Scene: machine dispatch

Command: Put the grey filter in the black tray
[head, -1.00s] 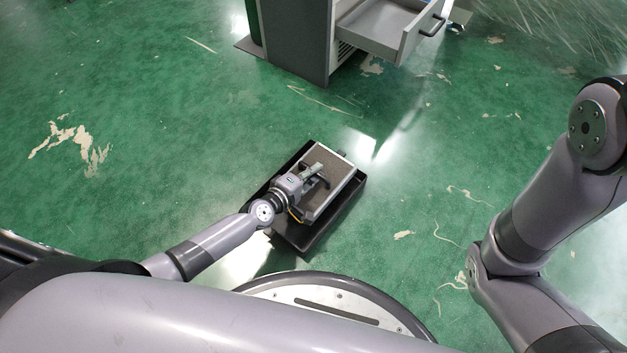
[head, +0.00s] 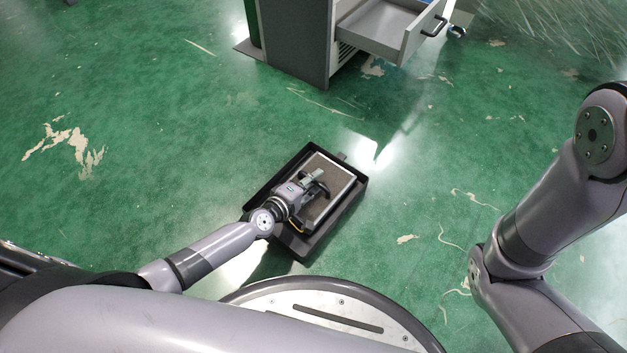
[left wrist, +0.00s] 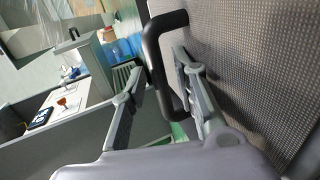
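The grey filter (head: 338,182), a flat block with a light frame and a mesh face, lies inside the black tray (head: 300,244) on the floor. Its mesh face (left wrist: 250,60) fills the right of the left wrist view. My left gripper (head: 316,183) is over the filter at its black handle (left wrist: 152,45). In the left wrist view its fingers (left wrist: 158,66) stand apart on either side of the handle bar, with a gap to the left finger. The filter's underside and its contact with the tray floor are hidden. My right gripper is out of view.
A grey cabinet (head: 294,40) with an open drawer (head: 385,38) stands at the top of the head view. The green floor around the tray is clear. My round base is just below the tray.

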